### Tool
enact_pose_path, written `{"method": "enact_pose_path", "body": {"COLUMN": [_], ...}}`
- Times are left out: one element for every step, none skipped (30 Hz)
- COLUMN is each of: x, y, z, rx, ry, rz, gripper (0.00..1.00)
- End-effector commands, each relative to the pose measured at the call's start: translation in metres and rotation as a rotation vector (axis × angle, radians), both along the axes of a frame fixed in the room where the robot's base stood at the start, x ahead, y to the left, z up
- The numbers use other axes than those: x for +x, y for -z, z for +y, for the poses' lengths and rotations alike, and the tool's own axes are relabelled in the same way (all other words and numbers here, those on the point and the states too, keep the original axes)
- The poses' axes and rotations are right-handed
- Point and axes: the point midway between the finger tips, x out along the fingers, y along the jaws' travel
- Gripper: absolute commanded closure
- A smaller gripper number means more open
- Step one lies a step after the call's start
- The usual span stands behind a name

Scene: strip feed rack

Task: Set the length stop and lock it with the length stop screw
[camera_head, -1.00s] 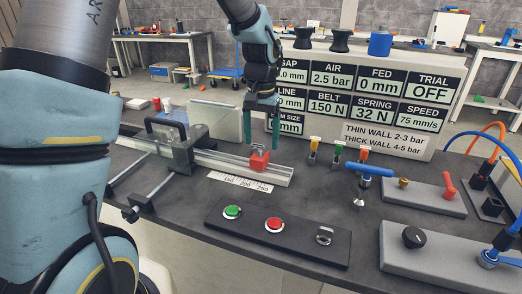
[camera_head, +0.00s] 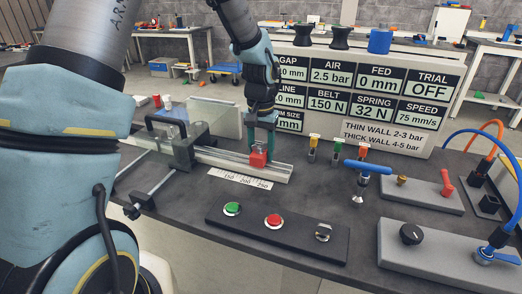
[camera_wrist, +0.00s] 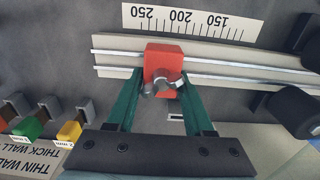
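The red length stop (camera_head: 258,158) sits on the pale rail (camera_head: 225,160), near its right end. In the wrist view the stop (camera_wrist: 164,60) is a red block with the grey length stop screw (camera_wrist: 163,84) on its near face. My gripper (camera_head: 261,148) points down over the stop. In the wrist view its green fingers (camera_wrist: 162,80) stand on either side of the block, with little or no gap to it. The fingers look spread, and firm contact cannot be made out. A white scale (camera_head: 240,178) lies beside the rail, and its 150, 200 and 250 marks show in the wrist view (camera_wrist: 193,22).
A button panel (camera_head: 290,245) with a green and a red button lies in front. A blue-handled tool (camera_head: 366,168) stands to the right. Small coloured gauges (camera_head: 313,145) stand behind, before the display board (camera_head: 440,140). A dark roller (camera_wrist: 293,112) is beside the rail.

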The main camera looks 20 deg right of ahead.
Motion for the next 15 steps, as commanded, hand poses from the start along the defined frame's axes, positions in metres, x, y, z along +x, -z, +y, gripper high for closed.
{"method": "enact_pose_path", "body": {"x": [0.0001, 0.0001, 0.0001, 0.0001, 0.0001, 0.0001, 0.0001, 0.0001, 0.0001, 0.0001, 0.0001, 0.0001, 0.0001, 0.0001, 0.0001], "y": [-0.0001, -0.0002, -0.0002, -0.0002, -0.0002, -0.0002, -0.0002, -0.0002, -0.0002, -0.0003, -0.0003, -0.0003, -0.0003, -0.0003, -0.0003], "z": [0.0000, 0.0001, 0.0001, 0.0000, 0.0000, 0.0000, 0.0001, 0.0000, 0.0001, 0.0001, 0.0000, 0.0000, 0.0000, 0.0000, -0.0001], "rx": [0.000, 0.000, 0.000, 0.000, 0.000, 0.000, 0.000, 0.000, 0.000, 0.000, 0.000, 0.000, 0.000, 0.000, 0.000], "ry": [0.000, 0.000, 0.000, 0.000, 0.000, 0.000, 0.000, 0.000, 0.000, 0.000, 0.000, 0.000, 0.000, 0.000, 0.000], "rz": [0.000, 0.000, 0.000, 0.000, 0.000, 0.000, 0.000, 0.000, 0.000, 0.000, 0.000, 0.000, 0.000, 0.000, 0.000], "gripper": [0.58, 0.62, 0.66, 0.70, 0.73, 0.77, 0.81, 0.84, 0.89, 0.92, 0.95, 1.00, 1.00, 1.00, 1.00]}}
